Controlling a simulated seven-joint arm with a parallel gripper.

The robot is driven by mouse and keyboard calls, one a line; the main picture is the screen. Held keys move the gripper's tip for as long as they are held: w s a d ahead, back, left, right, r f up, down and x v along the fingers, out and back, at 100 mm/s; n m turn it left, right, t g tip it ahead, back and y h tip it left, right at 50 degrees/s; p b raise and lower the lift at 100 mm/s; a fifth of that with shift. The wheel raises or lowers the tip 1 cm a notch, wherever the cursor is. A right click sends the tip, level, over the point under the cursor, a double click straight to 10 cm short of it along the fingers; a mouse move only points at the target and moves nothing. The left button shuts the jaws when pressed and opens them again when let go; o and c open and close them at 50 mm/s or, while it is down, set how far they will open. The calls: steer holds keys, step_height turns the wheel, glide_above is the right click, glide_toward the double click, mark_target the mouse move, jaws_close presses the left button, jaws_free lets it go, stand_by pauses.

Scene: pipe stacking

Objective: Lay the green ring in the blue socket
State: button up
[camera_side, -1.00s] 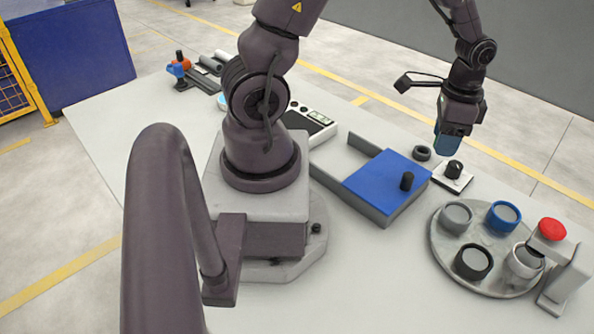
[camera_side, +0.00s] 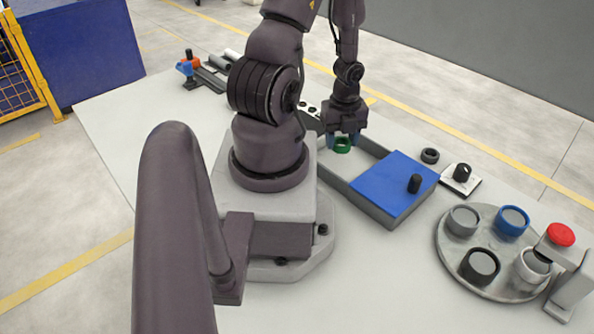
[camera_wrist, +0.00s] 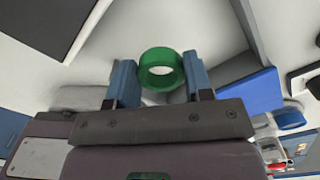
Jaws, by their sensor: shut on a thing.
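The green ring (camera_side: 343,148) is between the blue fingers of my gripper (camera_side: 344,141), over the open grey box beside the arm's base. In the wrist view the green ring (camera_wrist: 160,81) sits between both fingertips of my gripper (camera_wrist: 159,72), which is shut on it. I cannot tell whether the ring touches the surface below. The blue socket (camera_side: 513,209) stands on the round grey plate at the right, well away from my gripper. It has a blue rim and a grey inside.
The round plate (camera_side: 448,256) also bears grey, black and white sockets. A black ring (camera_side: 430,155), a white block with a black knob (camera_side: 462,176) and a red-topped button (camera_side: 560,235) are near.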

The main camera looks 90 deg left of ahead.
mark_target(324, 155)
steer(key=shift+s+d+f+m, duration=0.25)
steer(key=shift+s+m, duration=0.15)
steer(key=shift+s, duration=0.2)
steer(key=shift+s+d+f+m, duration=0.25)
steer(key=shift+s+m, duration=0.15)
steer(key=shift+s, duration=0.25)
steer(key=shift+s+d+f+m, duration=0.25)
steer(key=shift+s+m, duration=0.15)
steer(key=shift+s, duration=0.2)
steer(key=shift+f, duration=1.4)
steer(key=shift+f, duration=0.15)
steer(key=o, duration=0.6)
